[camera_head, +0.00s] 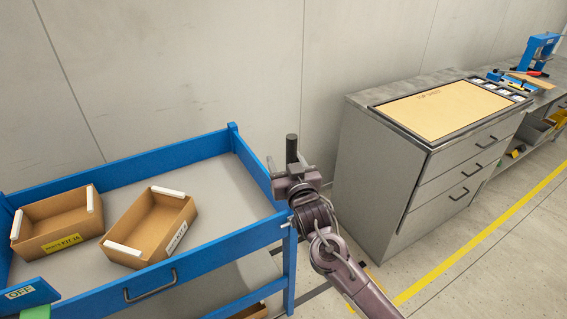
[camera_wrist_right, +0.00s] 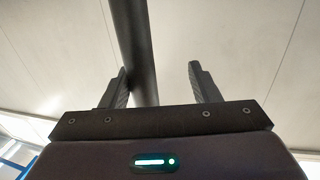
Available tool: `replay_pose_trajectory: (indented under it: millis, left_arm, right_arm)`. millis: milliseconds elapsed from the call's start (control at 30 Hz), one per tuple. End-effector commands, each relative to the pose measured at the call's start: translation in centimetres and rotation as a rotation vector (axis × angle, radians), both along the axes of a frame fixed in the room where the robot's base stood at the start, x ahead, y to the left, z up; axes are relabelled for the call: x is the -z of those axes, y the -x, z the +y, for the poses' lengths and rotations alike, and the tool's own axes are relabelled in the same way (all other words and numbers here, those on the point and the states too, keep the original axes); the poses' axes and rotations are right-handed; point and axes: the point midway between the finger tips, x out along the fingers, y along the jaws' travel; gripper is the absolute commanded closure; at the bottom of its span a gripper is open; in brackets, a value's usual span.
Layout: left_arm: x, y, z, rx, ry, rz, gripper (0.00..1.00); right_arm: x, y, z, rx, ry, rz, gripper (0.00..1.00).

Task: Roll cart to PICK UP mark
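The blue cart (camera_head: 190,269) fills the lower left of the head view, with a grey top shelf inside raised blue sides. My right gripper (camera_head: 291,166) is at the cart's right end, pointing away from me. A dark upright bar (camera_head: 292,147) rises at its fingers. In the right wrist view the bar (camera_wrist_right: 138,50) passes close by the left finger, with a clear gap to the right finger. The fingers (camera_wrist_right: 160,85) are apart; I cannot tell whether the bar touches one. My left gripper is out of view. I see no PICK UP mark on the visible floor.
Two cardboard boxes (camera_head: 62,241) (camera_head: 150,254) with KIT labels sit on the cart. A blue plate (camera_head: 30,295) reading OFF is at lower left. A grey drawer cabinet (camera_head: 376,177) stands to the right. A yellow line (camera_head: 470,250) crosses open floor; a wall is behind.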

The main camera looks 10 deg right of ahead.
Motion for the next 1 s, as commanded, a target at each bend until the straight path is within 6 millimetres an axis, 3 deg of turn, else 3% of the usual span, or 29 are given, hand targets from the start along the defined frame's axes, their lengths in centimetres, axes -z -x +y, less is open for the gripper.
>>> replay_pose_trajectory:
  millis: [33, 100, 567, 1000]
  left_arm:
    - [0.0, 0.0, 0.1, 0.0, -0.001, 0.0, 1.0]
    - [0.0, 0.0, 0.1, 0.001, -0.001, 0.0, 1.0]
    - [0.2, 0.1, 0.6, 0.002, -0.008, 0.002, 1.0]
    - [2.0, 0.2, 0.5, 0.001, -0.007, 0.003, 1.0]
  right_arm:
    - [0.1, 0.4, 1.2, -0.027, -0.001, 0.002, 0.55]
    - [0.1, 0.4, 1.4, -0.03, -0.001, 0.002, 0.55]
    - [0.2, 0.6, 1.0, -0.024, -0.001, 0.003, 0.55]
    - [0.4, 6.9, 0.5, -0.028, 0.0, 0.003, 0.55]
